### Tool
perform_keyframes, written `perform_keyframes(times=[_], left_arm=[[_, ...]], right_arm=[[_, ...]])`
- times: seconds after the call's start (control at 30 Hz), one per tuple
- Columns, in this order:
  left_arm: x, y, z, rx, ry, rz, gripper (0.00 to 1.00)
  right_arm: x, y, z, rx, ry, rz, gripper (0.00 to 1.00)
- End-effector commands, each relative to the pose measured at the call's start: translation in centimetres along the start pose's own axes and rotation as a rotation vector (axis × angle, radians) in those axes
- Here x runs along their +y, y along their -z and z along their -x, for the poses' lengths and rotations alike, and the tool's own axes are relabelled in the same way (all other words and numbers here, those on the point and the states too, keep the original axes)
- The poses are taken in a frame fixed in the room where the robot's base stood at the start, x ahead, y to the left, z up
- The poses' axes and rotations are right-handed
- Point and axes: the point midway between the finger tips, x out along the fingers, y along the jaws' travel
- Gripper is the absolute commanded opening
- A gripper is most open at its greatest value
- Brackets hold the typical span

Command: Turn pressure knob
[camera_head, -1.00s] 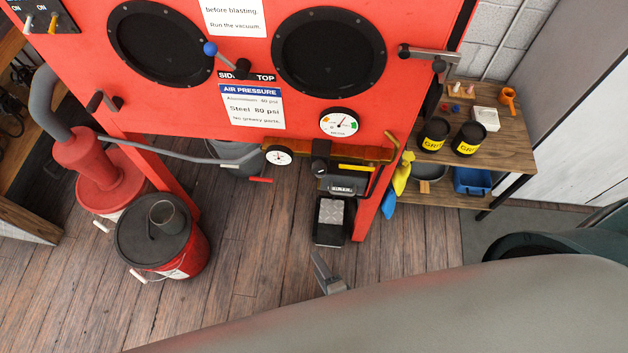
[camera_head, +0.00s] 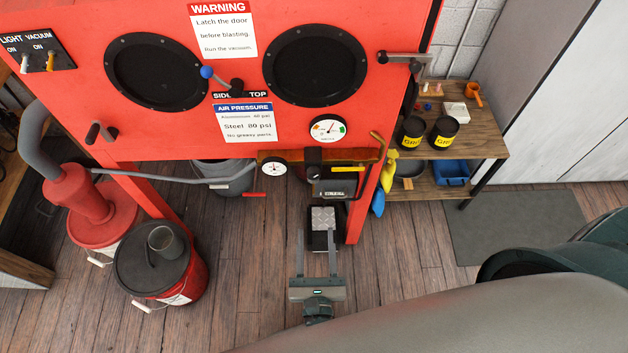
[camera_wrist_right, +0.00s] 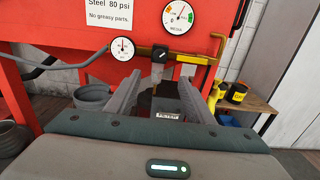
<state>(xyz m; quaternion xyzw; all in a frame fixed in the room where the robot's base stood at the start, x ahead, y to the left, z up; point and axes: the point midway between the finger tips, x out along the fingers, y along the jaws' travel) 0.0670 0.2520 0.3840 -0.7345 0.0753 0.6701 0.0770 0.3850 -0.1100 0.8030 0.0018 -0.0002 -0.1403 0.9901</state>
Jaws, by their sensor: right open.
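The black pressure knob (camera_head: 314,171) sits on the brass pipe (camera_head: 354,156) under the red cabinet front. It also shows in the right wrist view (camera_wrist_right: 160,55), above and beyond my fingertips, with a pale mark on its face. My right gripper (camera_head: 316,234) is open and empty, low in front of the cabinet, with its fingers pointing toward the knob side. In the right wrist view its fingers (camera_wrist_right: 160,78) are spread apart and do not touch the knob. My left gripper is not in view.
A white gauge (camera_head: 328,129) is above the knob and a smaller gauge (camera_head: 274,167) left of it. A yellow-handled lever (camera_head: 347,169) lies close to the right. A foot pedal (camera_head: 323,218) is below. The shelf (camera_head: 470,145) stands at right.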

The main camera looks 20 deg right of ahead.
Motion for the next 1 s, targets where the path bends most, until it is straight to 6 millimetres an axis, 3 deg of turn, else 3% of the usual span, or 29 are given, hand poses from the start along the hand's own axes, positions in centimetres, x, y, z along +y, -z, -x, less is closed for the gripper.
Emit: perform_keyframes(times=[0.37,1.0], left_arm=[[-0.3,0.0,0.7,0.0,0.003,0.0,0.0],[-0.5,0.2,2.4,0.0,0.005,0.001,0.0]], right_arm=[[0.0,-0.2,-2.2,-0.001,0.0,0.002,0.48],[0.1,-0.1,-13.2,-0.002,-0.002,0.003,0.48]])
